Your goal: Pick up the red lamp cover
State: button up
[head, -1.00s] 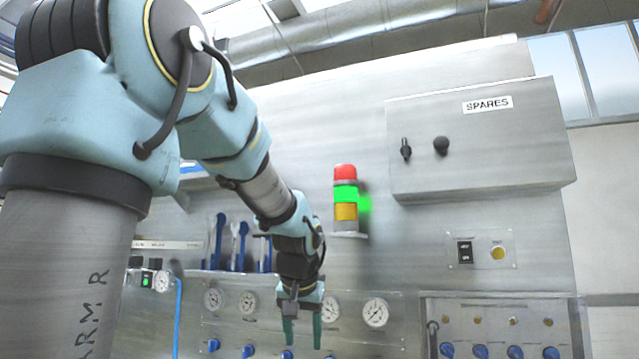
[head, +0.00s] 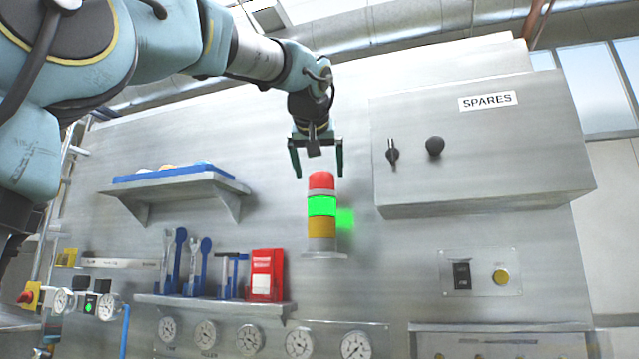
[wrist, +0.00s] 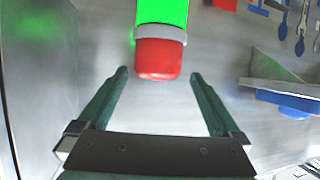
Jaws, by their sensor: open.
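The red lamp cover (head: 321,181) is the top section of a stack lamp, above a lit green section (head: 322,206) and an amber section (head: 321,228). The lamp stands upright on a small wall bracket (head: 324,255). My gripper (head: 316,172) is open and points down, just above the red cover in the head view. In the wrist view the red cover (wrist: 159,58) is ahead of my open fingertips (wrist: 157,75), roughly centred between them. A grey ring separates it from the green section. Nothing is held.
A cabinet marked SPARES (head: 482,150) juts out to the right of the lamp. A shelf with a blue tray (head: 174,172) is on the left. A lower rack (head: 215,305) holds blue tools and a red box (head: 265,275). Gauges line the panel below.

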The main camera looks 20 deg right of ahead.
aim_at(323, 186)
jog(key=shift+s+f+p+x, duration=0.15)
jog(key=shift+p+x, duration=0.5)
jog(key=shift+x, duration=0.85)
jog(key=shift+s+f+p+x, duration=0.1)
jog(key=shift+p+x, duration=0.55)
jog(key=shift+x, duration=0.85)
jog(key=shift+d, duration=0.1)
jog(key=shift+c, duration=0.2)
jog(key=c, duration=1.3)
jog(key=shift+r, duration=0.1)
